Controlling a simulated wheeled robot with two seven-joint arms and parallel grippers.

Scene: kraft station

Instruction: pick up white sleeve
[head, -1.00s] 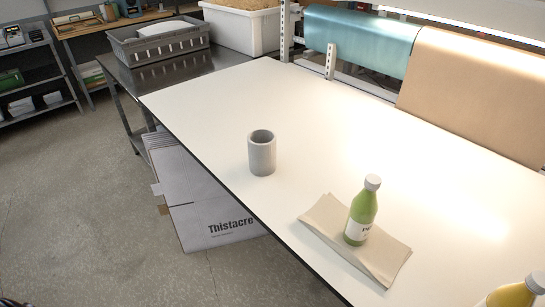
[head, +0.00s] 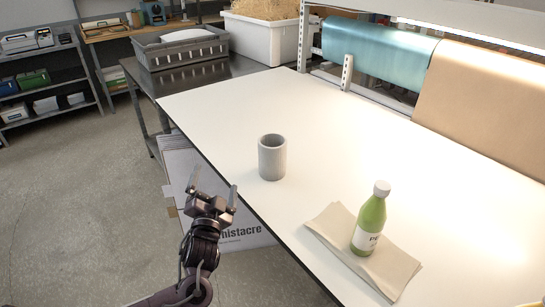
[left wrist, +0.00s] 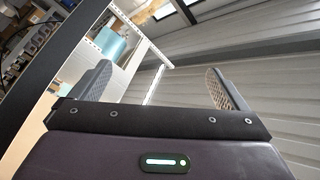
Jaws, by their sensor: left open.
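The white sleeve (head: 272,158) looks like a light grey-white hollow cylinder. It stands upright on the white tabletop (head: 350,130), near its left edge, in the head view. My left gripper (head: 213,187) is open and empty, to the left of the sleeve and nearer the camera, apart from it, with its fingers pointing up. In the left wrist view my left gripper (left wrist: 158,85) shows two spread fingers with nothing between them; the sleeve does not show there. My right gripper is not in view.
A green bottle (head: 370,220) stands on folded brown paper (head: 330,222) to the right of the sleeve. Grey crate (head: 180,50) and white bin (head: 262,38) are at the back left. Flattened cartons (head: 180,165) lean below the table edge. The middle of the table is clear.

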